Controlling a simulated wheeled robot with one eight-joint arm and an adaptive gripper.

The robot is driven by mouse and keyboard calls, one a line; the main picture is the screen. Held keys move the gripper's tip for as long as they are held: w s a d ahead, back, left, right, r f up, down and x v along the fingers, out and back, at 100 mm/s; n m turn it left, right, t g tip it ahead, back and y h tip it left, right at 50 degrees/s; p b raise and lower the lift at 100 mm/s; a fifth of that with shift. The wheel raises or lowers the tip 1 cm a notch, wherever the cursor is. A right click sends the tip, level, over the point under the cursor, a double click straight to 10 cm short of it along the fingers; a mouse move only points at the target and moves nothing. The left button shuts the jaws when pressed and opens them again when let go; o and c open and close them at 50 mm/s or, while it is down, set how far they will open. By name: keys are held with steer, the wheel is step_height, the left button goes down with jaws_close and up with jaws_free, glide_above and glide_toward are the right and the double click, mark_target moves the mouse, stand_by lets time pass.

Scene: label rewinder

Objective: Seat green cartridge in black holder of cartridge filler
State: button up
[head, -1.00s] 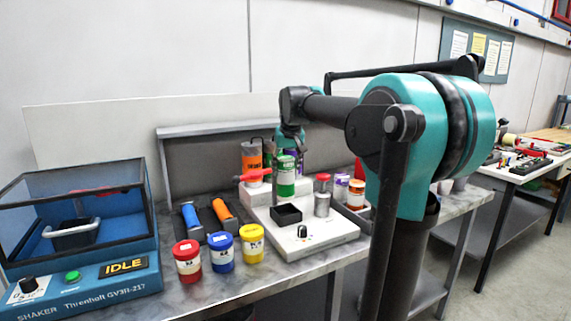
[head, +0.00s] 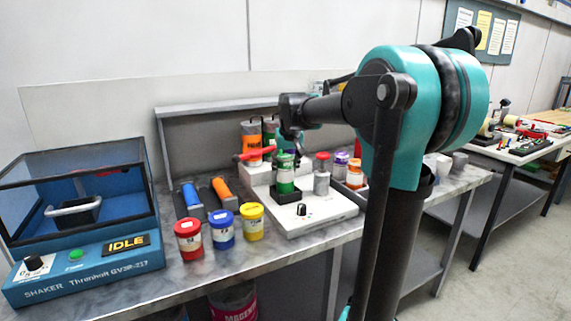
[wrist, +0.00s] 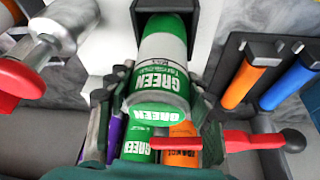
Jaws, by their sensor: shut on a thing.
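The green cartridge (head: 285,176) has a white label band and stands roughly upright over the white cartridge filler (head: 322,214). Its lower end is within the opening of the black holder (head: 283,195). The wrist view shows the cartridge (wrist: 163,62) running into the square black holder (wrist: 201,20); how deep it sits I cannot tell. My gripper (head: 288,150) is shut on the upper part of the cartridge. In the wrist view the fingers of my gripper (wrist: 155,98) lie on both sides of it. The holder's floor is hidden.
A red-handled lever (head: 252,154) reaches left from the filler. Orange (head: 251,140) and green cans stand behind. Red (head: 188,238), blue and yellow jars stand in front. The shaker (head: 85,230) is far left.

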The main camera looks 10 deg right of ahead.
steer(key=shift+f, duration=0.3)
stand_by(0.5)
steer(key=o, duration=1.5)
